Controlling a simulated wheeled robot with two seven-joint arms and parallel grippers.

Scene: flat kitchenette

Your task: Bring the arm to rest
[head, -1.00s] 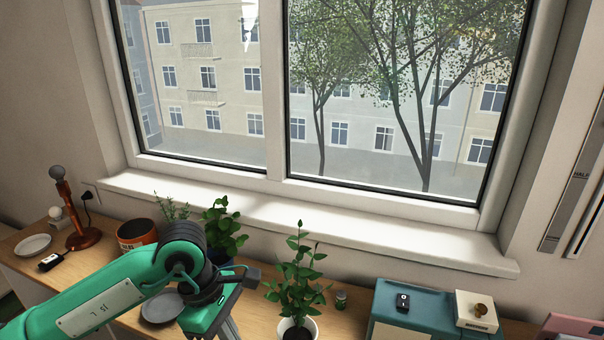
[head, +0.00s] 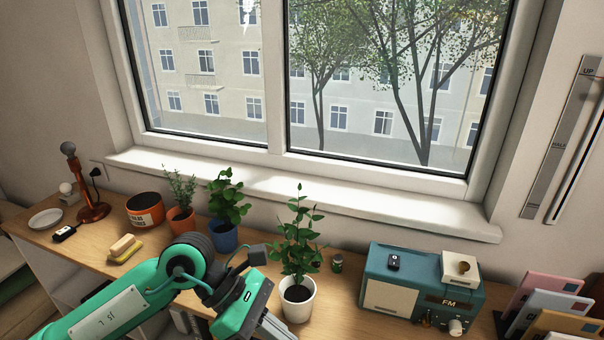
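My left arm (head: 130,305), green with dark joints, comes in from the lower left. Its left gripper (head: 280,333) points down at the bottom edge of the head view, in front of the white pot with a leafy plant (head: 298,300). The grey fingers are partly cut off by the picture edge, so I cannot tell whether they are open or shut. No held thing shows. My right arm and gripper are not in view.
On the wooden counter (head: 345,300) stand an orange pot (head: 145,210), a sponge (head: 125,248), a blue plant pot (head: 223,238), a small jar (head: 337,263) and a teal radio (head: 420,285). Envelopes (head: 550,300) stand at the right. A window sill runs behind.

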